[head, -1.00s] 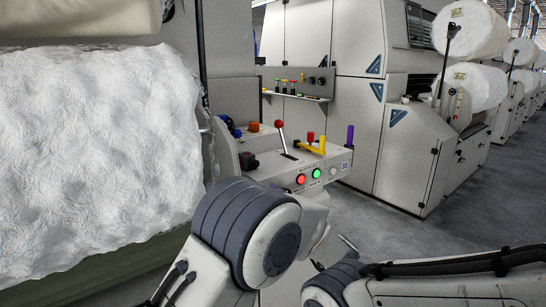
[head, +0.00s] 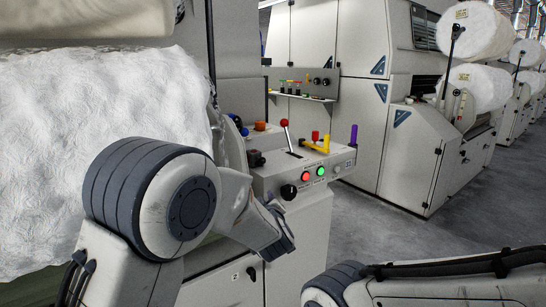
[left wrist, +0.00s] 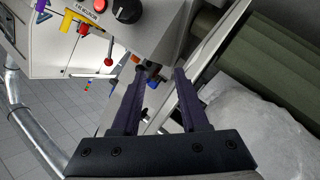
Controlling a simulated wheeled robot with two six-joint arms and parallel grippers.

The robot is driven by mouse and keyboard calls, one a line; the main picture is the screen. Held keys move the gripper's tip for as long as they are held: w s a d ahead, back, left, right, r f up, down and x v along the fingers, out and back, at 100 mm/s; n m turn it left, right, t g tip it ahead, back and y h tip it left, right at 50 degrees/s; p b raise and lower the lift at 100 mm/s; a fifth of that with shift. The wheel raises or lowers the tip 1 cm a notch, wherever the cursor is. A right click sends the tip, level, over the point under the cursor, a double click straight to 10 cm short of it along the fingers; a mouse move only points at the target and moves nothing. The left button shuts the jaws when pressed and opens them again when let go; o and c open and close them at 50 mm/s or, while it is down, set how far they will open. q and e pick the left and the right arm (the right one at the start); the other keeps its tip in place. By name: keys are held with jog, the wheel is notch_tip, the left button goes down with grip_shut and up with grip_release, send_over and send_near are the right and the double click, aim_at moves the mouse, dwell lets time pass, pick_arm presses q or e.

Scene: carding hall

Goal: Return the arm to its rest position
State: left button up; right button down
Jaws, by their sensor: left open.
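My left arm comes in from the lower left in the head view. Its gripper (head: 279,228) hangs in front of the control box (head: 262,183), below the buttons and a little apart from them in the picture. In the left wrist view the two dark fingers (left wrist: 160,72) are spread with nothing held between them. The control box shows a red-knobbed lever (head: 286,136), a red button (head: 305,177), a lit green button (head: 321,172) and a black knob (head: 289,192). My right arm lies across the lower right; its gripper is out of the picture.
A large white fibre roll (head: 100,130) stands close on the left, beside my left arm. A yellow handle (head: 318,146) and purple post (head: 353,135) stick up from the box. The grey floor (head: 370,235) to the right is clear.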

pick_arm(q)
jog(key=s+a+f+m+g+h, duration=0.1)
jog(key=s+a+f+m+g, duration=0.3)
jog(key=s, duration=0.6)
jog(key=s+a+f+m+g, duration=0.2)
jog(key=s+a+f+g, duration=0.3)
jog(key=s+a, duration=0.3)
jog(key=s+a+f+m+g+h, duration=0.1)
jog(key=s+a+f+m+g, duration=0.3)
jog(key=s, duration=0.7)
jog(key=s+d+r+m+g, duration=0.1)
jog(key=s+d+r+m, duration=0.15)
jog(key=s+d, duration=0.45)
jog(key=s+d+r+m+g, duration=0.1)
jog(key=s+d+r+m, duration=0.1)
jog(key=s+d+m, duration=0.35)
notch_tip(320, 180, up, 26)
jog(key=s+d+n+p, duration=0.1)
jog(key=p, duration=2.4)
jog(key=shift+s+n+h+p, duration=0.15)
jog(key=shift+n+h+p, duration=0.15)
jog(key=shift+p, duration=0.1)
jog(key=shift+d, duration=0.1)
